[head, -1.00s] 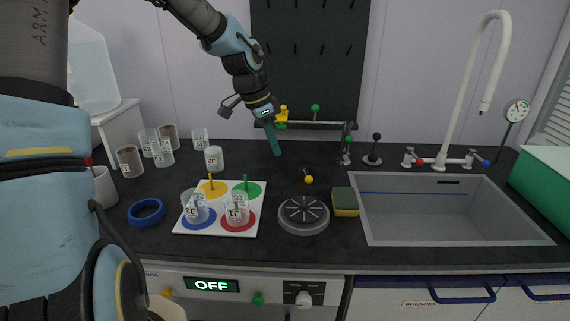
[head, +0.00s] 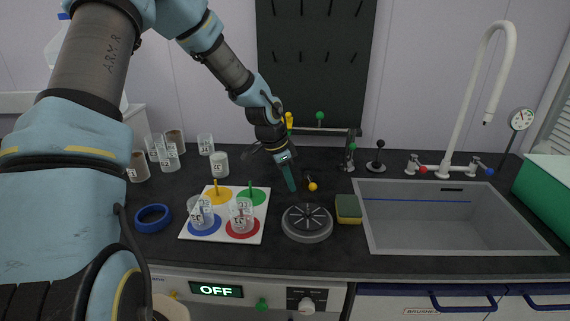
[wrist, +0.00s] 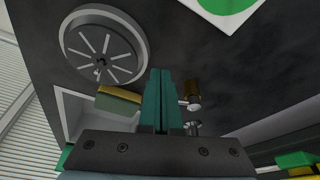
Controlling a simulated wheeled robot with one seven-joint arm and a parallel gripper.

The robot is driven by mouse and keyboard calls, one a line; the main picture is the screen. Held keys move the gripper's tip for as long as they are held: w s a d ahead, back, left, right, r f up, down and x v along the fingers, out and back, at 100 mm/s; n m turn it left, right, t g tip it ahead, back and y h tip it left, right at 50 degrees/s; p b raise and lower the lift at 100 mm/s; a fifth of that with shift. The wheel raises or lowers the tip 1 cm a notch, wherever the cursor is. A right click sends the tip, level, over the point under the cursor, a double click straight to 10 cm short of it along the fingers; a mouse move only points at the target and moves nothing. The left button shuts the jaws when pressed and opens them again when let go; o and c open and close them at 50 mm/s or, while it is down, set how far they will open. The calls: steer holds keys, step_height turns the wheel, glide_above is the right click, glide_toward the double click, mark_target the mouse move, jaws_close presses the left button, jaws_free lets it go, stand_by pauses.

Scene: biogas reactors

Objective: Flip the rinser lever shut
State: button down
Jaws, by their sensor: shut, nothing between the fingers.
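The round dark rinser (head: 307,224) with a spoked top sits on the black counter, left of the sponge. It also shows at the upper left of the wrist view (wrist: 101,47). A small lever with an orange-yellow knob (head: 312,187) stands just behind it; I take it for the rinser lever. My gripper (head: 291,188) points down just left of this knob, its teal fingers shut and empty. In the wrist view the fingers (wrist: 160,75) are together, with a brass-coloured piece with a silver end (wrist: 190,94) close on their right. I cannot tell whether they touch it.
A green-and-yellow sponge (head: 348,209) and the sink (head: 450,215) lie to the right. A white mat with coloured circles (head: 223,235) and glasses is to the left. A green-knobbed fixture (head: 350,160) and black-knobbed lever (head: 376,165) stand behind. Counter between mat and rinser is narrow.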

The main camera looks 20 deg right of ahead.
mark_target(310, 181)
steer(key=d+p, duration=0.1)
steer(key=d, duration=0.1)
steer(key=shift+s+d, duration=0.1)
steer(key=shift+d, duration=0.25)
steer(key=shift+d+f, duration=0.25)
steer(key=shift+d, duration=0.3)
